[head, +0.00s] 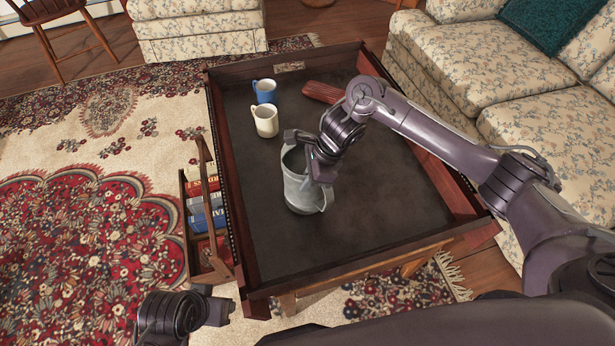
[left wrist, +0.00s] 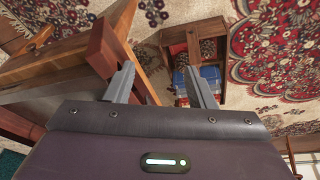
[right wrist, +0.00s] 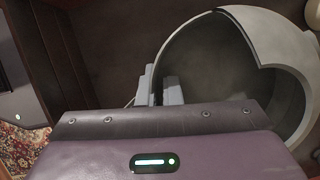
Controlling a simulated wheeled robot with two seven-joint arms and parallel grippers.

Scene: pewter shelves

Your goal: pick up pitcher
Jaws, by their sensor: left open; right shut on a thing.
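The grey metal pitcher (head: 297,187) stands in the dark-topped, wood-rimmed table, and it also shows in the right wrist view (right wrist: 200,58). My right gripper (head: 309,160) reaches down onto the pitcher's rim from the right. It is shut on the pitcher's wall, with its fingers (right wrist: 160,88) at the rim in the right wrist view. My left gripper (left wrist: 162,82) is open and empty, low beside the table's near left corner. In the head view its fingertips show only in part.
A blue mug (head: 265,90) and a cream mug (head: 266,121) stand behind the pitcher. A reddish-brown object (head: 322,92) lies near the far right edge. A small wooden rack of books (head: 206,212) stands left of the table. A floral sofa (head: 470,70) is right.

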